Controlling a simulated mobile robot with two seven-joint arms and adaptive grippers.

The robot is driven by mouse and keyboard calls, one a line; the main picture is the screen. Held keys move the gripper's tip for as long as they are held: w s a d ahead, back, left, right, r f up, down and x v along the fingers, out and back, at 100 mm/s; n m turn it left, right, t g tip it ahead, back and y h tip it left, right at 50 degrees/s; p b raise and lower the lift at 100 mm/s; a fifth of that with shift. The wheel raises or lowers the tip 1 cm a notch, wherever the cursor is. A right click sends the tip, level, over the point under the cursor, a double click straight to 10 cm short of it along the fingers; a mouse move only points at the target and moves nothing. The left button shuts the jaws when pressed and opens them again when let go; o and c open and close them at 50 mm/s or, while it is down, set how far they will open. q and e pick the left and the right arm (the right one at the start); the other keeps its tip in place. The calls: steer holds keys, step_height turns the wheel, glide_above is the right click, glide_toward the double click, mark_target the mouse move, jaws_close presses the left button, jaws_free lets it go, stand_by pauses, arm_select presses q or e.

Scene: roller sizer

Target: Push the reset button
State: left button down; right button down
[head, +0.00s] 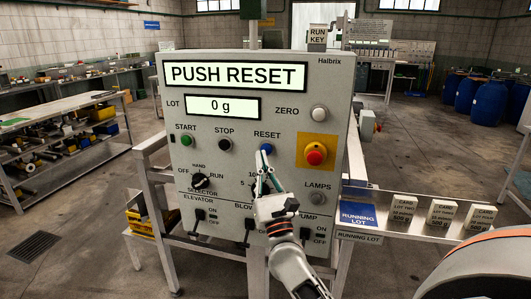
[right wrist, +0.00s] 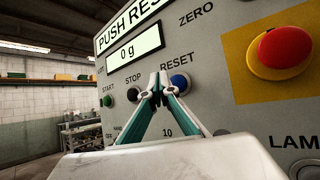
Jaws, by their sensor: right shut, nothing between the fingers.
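The blue reset button (head: 266,149) sits under the RESET label on the grey control panel (head: 225,75). It also shows in the right wrist view (right wrist: 180,83), just right of my fingertips. My right gripper (head: 264,165) is shut and empty, its fingertips in front of the panel just below the button in the head view. The wrist view shows the closed tips (right wrist: 159,82) between the stop and reset buttons; I cannot tell whether they touch the panel. The display (head: 234,75) reads PUSH RESET, and the lower one (head: 222,107) reads 0 g. My left gripper is not in view.
Nearby on the panel are the black stop button (head: 224,144), green start button (head: 187,140), white zero button (head: 319,113) and red emergency button (head: 315,154) on yellow. Selector and dial lie below. A shelf (head: 400,218) with cards stands at right.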

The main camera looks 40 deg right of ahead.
mark_target(263, 146)
steer(key=shift+w+d, duration=0.45)
steer(key=shift+d, duration=0.1)
steer(key=shift+d, duration=0.1)
stand_by(1.1)
steer(key=shift+w+d, duration=0.25)
steer(key=shift+w+d, duration=0.35)
stand_by(1.0)
stand_by(0.3)
steer(key=shift+s+a, duration=0.65)
steer(key=shift+a, duration=0.05)
